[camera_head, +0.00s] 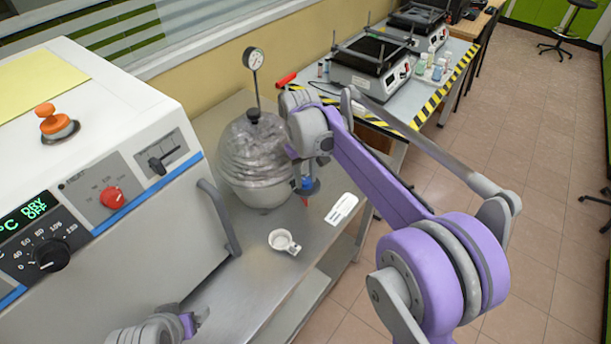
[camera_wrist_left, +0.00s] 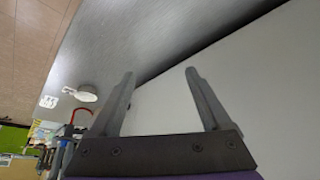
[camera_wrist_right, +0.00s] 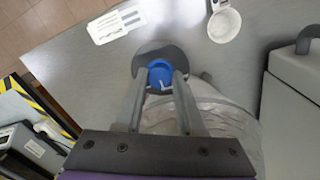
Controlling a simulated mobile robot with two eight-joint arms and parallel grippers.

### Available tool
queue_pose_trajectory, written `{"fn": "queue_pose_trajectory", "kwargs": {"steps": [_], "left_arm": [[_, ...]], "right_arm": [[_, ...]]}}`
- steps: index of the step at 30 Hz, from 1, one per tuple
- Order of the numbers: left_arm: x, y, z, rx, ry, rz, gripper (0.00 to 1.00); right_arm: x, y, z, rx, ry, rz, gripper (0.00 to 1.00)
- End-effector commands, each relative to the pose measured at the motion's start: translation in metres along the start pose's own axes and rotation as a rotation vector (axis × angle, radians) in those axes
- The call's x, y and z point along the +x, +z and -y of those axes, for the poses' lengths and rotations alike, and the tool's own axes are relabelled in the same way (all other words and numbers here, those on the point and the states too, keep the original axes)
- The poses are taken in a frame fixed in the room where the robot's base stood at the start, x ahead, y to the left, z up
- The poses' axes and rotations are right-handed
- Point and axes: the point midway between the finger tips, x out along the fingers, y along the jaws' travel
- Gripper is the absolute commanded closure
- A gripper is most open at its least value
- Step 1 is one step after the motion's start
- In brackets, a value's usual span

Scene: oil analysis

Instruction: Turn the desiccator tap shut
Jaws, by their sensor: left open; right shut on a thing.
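The glass desiccator (camera_head: 255,160) stands on the steel bench, with a black knob and a pressure gauge (camera_head: 254,59) above it. Its tap (camera_head: 309,187) is at its right side, with blue and red parts. In the right wrist view, the blue tap part (camera_wrist_right: 160,74) sits between the fingertips of my right gripper (camera_wrist_right: 160,82), which is shut on it over a dark round piece. In the head view my arm partly hides that gripper. My left gripper (camera_wrist_left: 158,72) is open and empty above the bench; only part of that arm shows at the head view's lower left.
A white oven (camera_head: 120,180) with a handle (camera_head: 219,217) stands left of the desiccator. A small white dish (camera_head: 284,242) and a white label card (camera_head: 341,208) lie on the bench. A side table (camera_head: 400,115) with yellow-black edging holds instruments behind.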

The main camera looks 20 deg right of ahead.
Motion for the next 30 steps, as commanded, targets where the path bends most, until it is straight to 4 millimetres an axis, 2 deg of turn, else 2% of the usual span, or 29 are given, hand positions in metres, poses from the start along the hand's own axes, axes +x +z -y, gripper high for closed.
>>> {"fn": "queue_pose_trajectory", "kwargs": {"steps": [16,17,21,30], "left_arm": [[-0.0002,-0.0002,0.0000,0.000,0.000,0.000,0.19],[-0.0002,-0.0002,0.0000,0.000,0.000,0.000,0.19],[-0.0001,-0.0001,0.0000,0.000,0.000,0.000,0.19],[-0.0001,-0.0002,0.0000,0.000,0.000,0.000,0.19]], "right_arm": [[-0.0005,-0.0002,-0.0004,0.025,0.001,0.001,1.00],[-0.0005,-0.0002,-0.0004,0.025,0.001,0.001,0.59],[-0.0004,-0.0002,-0.0003,0.024,0.001,0.001,0.34],[-0.0010,-0.0001,-0.0001,0.024,0.000,0.001,0.33]]}}
